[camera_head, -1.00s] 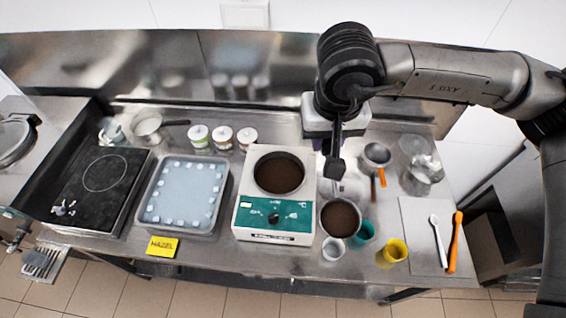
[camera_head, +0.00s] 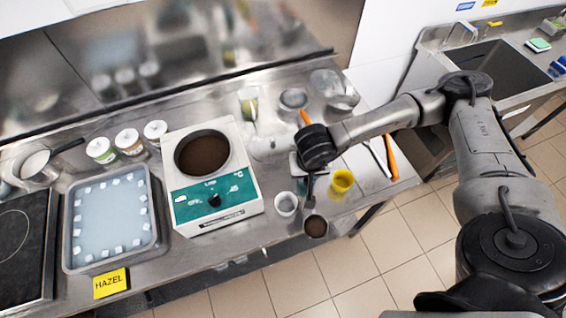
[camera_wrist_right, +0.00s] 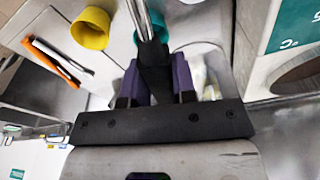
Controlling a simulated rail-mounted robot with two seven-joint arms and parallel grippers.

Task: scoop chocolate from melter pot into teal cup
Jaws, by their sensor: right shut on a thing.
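My right gripper (camera_head: 309,182) is shut on the handle of a metal ladle, and its handle (camera_wrist_right: 146,16) shows between the fingers in the wrist view. The ladle's round bowl (camera_head: 316,226) is full of dark chocolate and appears level, near the table's front edge. The teal cup is mostly hidden behind the gripper and ladle; a part of it (camera_wrist_right: 163,29) shows behind the handle in the wrist view. The melter pot (camera_head: 204,152) holds dark chocolate in its white machine with a teal panel, left of the gripper. My left gripper is out of view.
A white cup (camera_head: 286,204) stands left of the ladle and a yellow cup (camera_head: 342,180) right of it. An orange spatula (camera_head: 390,158) lies farther right. A tray (camera_head: 70,253), jars (camera_head: 129,141) and a HAZEL card (camera_head: 110,283) are left.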

